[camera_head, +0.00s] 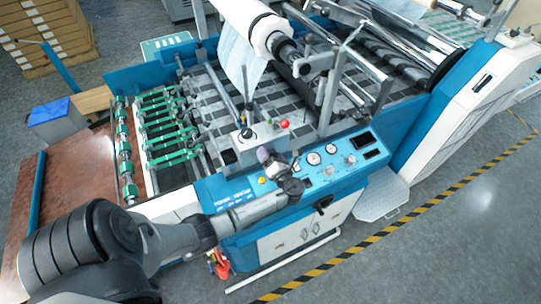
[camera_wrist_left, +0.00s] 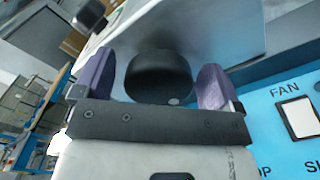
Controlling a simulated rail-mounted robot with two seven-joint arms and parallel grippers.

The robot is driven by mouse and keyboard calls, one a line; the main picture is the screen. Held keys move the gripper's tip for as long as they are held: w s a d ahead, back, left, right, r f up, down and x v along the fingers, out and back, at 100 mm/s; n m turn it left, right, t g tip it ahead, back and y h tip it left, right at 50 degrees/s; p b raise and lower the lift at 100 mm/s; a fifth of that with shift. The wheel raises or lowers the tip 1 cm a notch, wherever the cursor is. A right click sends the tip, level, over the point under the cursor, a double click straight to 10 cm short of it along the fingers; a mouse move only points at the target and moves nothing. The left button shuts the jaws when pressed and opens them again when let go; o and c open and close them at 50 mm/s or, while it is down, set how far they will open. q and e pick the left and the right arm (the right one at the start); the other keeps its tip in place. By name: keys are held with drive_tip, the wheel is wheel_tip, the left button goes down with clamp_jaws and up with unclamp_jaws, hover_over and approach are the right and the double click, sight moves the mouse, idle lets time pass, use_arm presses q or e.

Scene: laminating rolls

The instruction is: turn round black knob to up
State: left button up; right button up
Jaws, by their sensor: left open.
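In the left wrist view a large round black knob (camera_wrist_left: 158,72) lies between the two purple fingers of my left gripper (camera_wrist_left: 155,84). A small pale spot shows near its lower edge. The fingers are spread, with a visible gap on the left side; contact on the right is hard to tell. In the head view my left gripper (camera_head: 268,157) is over the rear edge of the blue control panel (camera_head: 245,190); I cannot make out the knob between its fingers there. My right gripper is not in view.
A smaller black knob (camera_wrist_left: 88,14) stands beyond the left finger. A grey box (camera_head: 241,150) and a red ball knob (camera_head: 284,124) are close behind the gripper. Gauges (camera_head: 314,158) sit to its right.

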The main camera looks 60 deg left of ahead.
use_arm(q)
drive_tip(key=shift+c, duration=0.2)
drive_tip(key=c, duration=0.9)
